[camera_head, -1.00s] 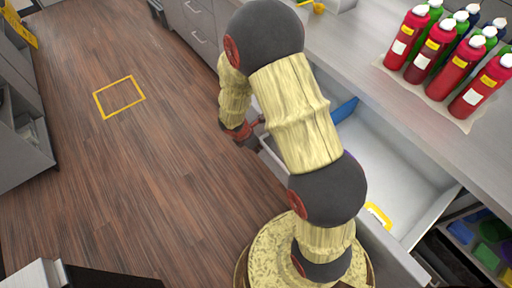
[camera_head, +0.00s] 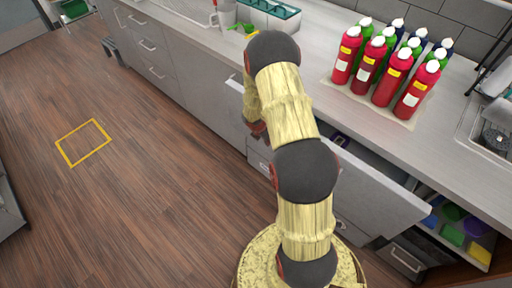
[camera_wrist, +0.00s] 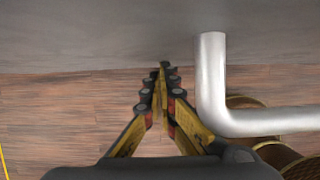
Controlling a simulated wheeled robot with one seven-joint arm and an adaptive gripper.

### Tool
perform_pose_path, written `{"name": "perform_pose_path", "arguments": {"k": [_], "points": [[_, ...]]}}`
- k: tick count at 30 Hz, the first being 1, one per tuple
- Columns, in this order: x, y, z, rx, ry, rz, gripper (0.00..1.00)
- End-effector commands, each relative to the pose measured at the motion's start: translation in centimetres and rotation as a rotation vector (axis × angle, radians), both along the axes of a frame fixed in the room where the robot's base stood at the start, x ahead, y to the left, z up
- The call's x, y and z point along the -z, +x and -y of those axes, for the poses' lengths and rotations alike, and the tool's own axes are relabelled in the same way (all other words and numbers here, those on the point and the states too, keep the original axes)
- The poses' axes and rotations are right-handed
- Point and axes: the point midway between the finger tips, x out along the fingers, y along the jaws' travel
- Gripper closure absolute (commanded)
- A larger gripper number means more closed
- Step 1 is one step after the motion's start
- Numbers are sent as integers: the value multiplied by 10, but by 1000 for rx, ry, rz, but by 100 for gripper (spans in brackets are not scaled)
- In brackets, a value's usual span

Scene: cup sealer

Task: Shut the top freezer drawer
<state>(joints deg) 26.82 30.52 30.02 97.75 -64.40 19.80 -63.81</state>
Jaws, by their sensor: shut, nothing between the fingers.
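The top freezer drawer (camera_head: 378,198) is a grey-white drawer under the counter, right of my arm in the head view. Its front stands out from the cabinet, with a dark gap behind its upper edge, so it is partly open. In the wrist view a grey front panel (camera_wrist: 90,35) fills the top, with a bent metal handle (camera_wrist: 212,80) at the right. My gripper (camera_wrist: 163,68) is shut and empty, its fingertips at the panel's lower edge, left of the handle. I cannot tell whether they touch. In the head view my arm mostly hides the gripper.
Several red, green and blue bottles (camera_head: 385,75) stand on a mat on the counter (camera_head: 300,55). An open compartment with coloured boxes (camera_head: 455,235) lies right of the drawer. Wooden floor (camera_head: 150,215) is clear at the left.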

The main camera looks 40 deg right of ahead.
Motion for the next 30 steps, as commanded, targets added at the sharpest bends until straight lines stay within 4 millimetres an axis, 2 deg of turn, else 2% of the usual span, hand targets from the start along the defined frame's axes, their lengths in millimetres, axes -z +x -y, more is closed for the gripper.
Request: {"name": "perform_pose_path", "arguments": {"k": [1, 6, 12, 18, 30], "points": [[-4, 1, 14, 5, 0, 1, 100], [-3, 6, 46, 4, 0, 1, 100], [-2, 10, 70, 1, 0, 0, 100], [0, 11, 79, 0, 1, 0, 100], [0, 12, 80, 0, 0, 0, 100]]}}
